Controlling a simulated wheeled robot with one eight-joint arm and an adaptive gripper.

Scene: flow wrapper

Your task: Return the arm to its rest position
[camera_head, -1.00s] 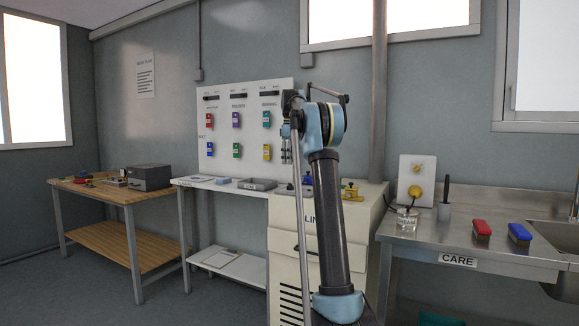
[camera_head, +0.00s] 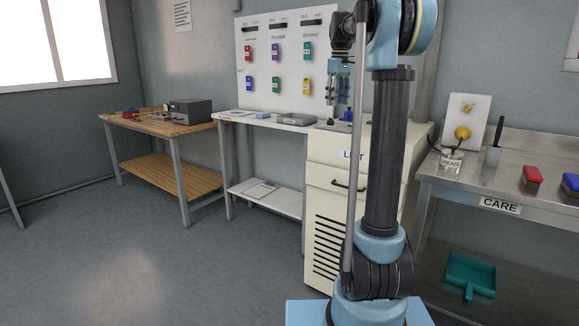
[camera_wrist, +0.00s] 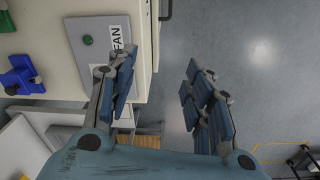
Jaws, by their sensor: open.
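My gripper (camera_head: 341,84) hangs pointing down from my raised arm, in front of the right edge of the wall panel in the head view. In the wrist view my gripper (camera_wrist: 160,88) shows its two padded fingers spread wide apart with nothing between them. Below it there is bare floor, with the cream cabinet to the left. My arm stands nearly upright, with its upper link hiding part of the cabinet and wall.
The cream cabinet (camera_head: 327,200) stands close behind my arm. A steel counter (camera_head: 462,187) is on the right. A wall panel (camera_head: 262,68) with coloured tags hangs above a white shelf table (camera_head: 275,126). A wooden workbench (camera_head: 160,127) is left. The floor (camera_head: 110,245) at left is clear.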

